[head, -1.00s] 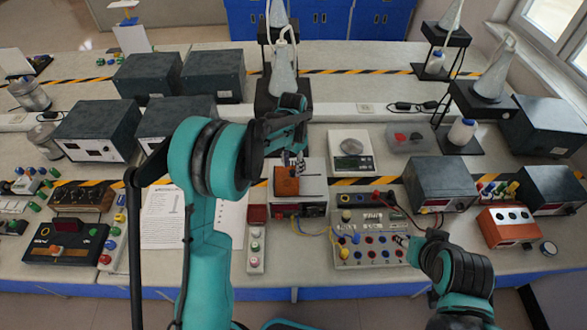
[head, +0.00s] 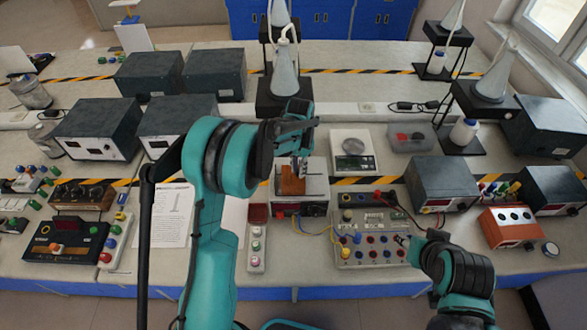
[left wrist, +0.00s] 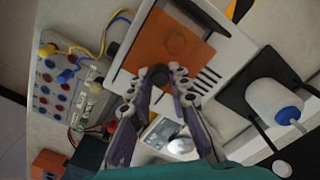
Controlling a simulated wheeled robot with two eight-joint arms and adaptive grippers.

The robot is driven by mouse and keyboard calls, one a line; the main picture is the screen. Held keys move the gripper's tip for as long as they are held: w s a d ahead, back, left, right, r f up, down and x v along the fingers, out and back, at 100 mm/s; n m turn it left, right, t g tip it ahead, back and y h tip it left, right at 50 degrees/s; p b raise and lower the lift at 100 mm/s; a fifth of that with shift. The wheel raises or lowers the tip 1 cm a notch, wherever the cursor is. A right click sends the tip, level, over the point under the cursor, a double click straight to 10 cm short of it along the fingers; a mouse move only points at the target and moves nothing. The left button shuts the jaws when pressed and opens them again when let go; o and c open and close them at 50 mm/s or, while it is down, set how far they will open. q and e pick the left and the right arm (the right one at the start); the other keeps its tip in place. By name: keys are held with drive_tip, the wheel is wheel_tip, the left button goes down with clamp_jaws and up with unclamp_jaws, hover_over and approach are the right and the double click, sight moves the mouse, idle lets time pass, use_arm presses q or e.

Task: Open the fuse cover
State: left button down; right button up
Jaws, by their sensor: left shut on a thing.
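The fuse cover (head: 291,184) is an orange-brown plate on a white box (head: 313,199) at the middle of the bench. In the left wrist view the cover (left wrist: 187,42) shows as a flat orange square over the white box (left wrist: 238,48). My left gripper (head: 299,158) is above the cover. In the left wrist view its fingertips (left wrist: 160,76) are closed around a small dark knob at the cover's edge. How far the cover is tilted is hard to tell. My right gripper (head: 404,241) is by the front right of a switch panel; its fingers are too small to read.
The grey switch panel (head: 366,247) with wires stands right of the box. A narrow button strip (head: 256,246) stands to the left. A scale (head: 351,147) stands behind, and dark instruments (head: 443,184) stand to the right. Paper sheets lie left.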

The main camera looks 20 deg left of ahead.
use_arm(q)
drive_tip(key=d, duration=0.2)
drive_tip(key=w+d, duration=0.1)
drive_tip(key=d, duration=0.2)
drive_tip(key=shift+w+d+b, duration=0.3)
drive_tip(key=shift+d+b, duration=0.1)
drive_tip(key=shift+w+d, duration=0.1)
drive_tip(key=shift+d, duration=0.25)
drive_tip(key=c, duration=1.4)
unclamp_jaws()
drive_tip(key=shift+d, duration=0.1)
